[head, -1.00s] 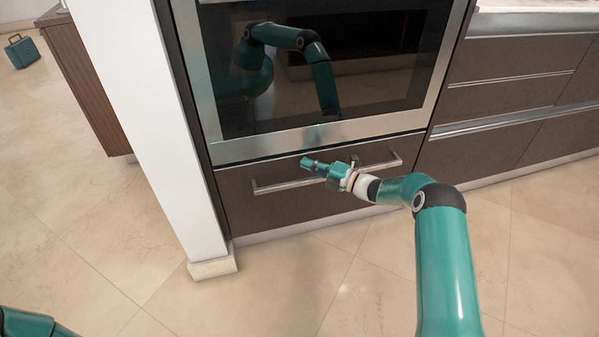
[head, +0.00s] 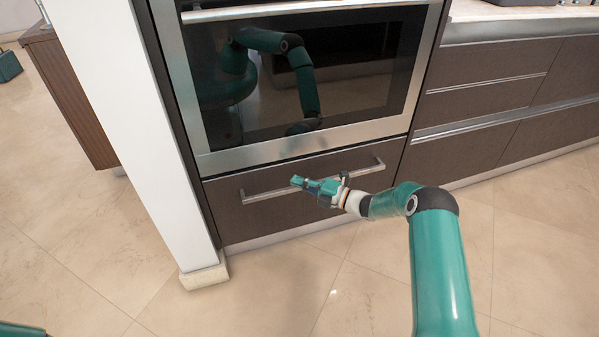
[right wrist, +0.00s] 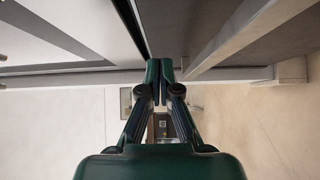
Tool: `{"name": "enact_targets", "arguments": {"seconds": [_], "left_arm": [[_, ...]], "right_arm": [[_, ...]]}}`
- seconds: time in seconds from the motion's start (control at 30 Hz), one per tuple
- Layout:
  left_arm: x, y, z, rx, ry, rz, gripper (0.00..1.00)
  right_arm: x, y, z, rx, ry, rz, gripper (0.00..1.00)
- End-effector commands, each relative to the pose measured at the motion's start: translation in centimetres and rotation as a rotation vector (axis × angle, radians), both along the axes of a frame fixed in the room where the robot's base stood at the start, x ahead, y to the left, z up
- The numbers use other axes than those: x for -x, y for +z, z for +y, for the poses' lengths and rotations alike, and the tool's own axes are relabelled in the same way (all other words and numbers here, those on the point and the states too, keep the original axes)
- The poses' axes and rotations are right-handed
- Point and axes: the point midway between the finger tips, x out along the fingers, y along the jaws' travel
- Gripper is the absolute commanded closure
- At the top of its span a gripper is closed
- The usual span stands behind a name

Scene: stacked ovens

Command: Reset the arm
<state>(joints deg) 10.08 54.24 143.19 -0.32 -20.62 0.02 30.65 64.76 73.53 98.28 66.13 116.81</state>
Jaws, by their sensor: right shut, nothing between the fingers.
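My right gripper (head: 299,182) is in front of the drawer below the oven, its fingers pointing left across the line of the long metal drawer handle (head: 262,195). In the right wrist view my right gripper (right wrist: 166,72) has its fingertips together with nothing between them. I cannot tell whether the gripper touches the handle. A bit of my left arm shows at the lower left corner of the head view; my left gripper is outside the picture.
The oven (head: 300,140) has a dark glass door reflecting my arm. The drawer front (head: 235,220) is closed. A white pillar (head: 135,130) stands left of it, and brown drawers (head: 500,115) stand to the right. A teal case (head: 8,66) is at the far left. The floor in front is clear.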

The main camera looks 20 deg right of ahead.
Motion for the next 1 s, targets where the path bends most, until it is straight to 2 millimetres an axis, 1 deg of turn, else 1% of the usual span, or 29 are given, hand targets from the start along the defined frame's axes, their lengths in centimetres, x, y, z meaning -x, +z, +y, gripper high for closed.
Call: {"name": "enact_targets", "arguments": {"seconds": [0.03, 0.2, 0.3, 0.4, 0.5, 0.67, 0.77, 0.87, 0.93, 0.97, 1.0], "left_arm": [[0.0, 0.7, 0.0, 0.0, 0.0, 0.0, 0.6], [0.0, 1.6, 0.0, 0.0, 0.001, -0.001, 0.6], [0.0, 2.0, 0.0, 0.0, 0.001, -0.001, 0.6], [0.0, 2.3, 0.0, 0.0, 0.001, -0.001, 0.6], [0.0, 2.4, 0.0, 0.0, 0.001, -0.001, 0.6], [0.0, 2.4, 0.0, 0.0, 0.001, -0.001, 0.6], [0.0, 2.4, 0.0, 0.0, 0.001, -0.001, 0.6], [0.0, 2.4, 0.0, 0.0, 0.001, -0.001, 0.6], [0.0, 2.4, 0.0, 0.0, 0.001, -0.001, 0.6], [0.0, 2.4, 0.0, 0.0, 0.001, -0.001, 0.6], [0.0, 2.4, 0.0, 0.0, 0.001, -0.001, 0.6]], "right_arm": [[0.9, 0.4, -1.3, 0.001, -0.008, 0.0, 1.0], [3.9, 0.3, -3.7, 0.001, -0.006, 0.0, 1.0], [5.4, 0.2, -4.8, 0.001, -0.005, 0.001, 1.0], [6.4, 0.2, -5.7, 0.002, -0.004, -0.001, 1.0], [7.1, 0.1, -6.1, 0.002, -0.002, -0.001, 1.0], [7.4, 0.0, -6.4, 0.002, -0.002, -0.003, 1.0], [7.1, 0.3, -5.6, 0.001, 0.013, -0.008, 1.0], [6.2, 1.6, -3.2, 0.006, 0.056, -0.029, 1.0], [5.7, 2.7, -0.3, -0.001, 0.108, -0.038, 1.0], [5.9, 3.0, 1.4, -0.007, 0.14, -0.034, 1.0], [6.5, 3.1, 3.8, -0.01, 0.195, -0.022, 1.0]]}}
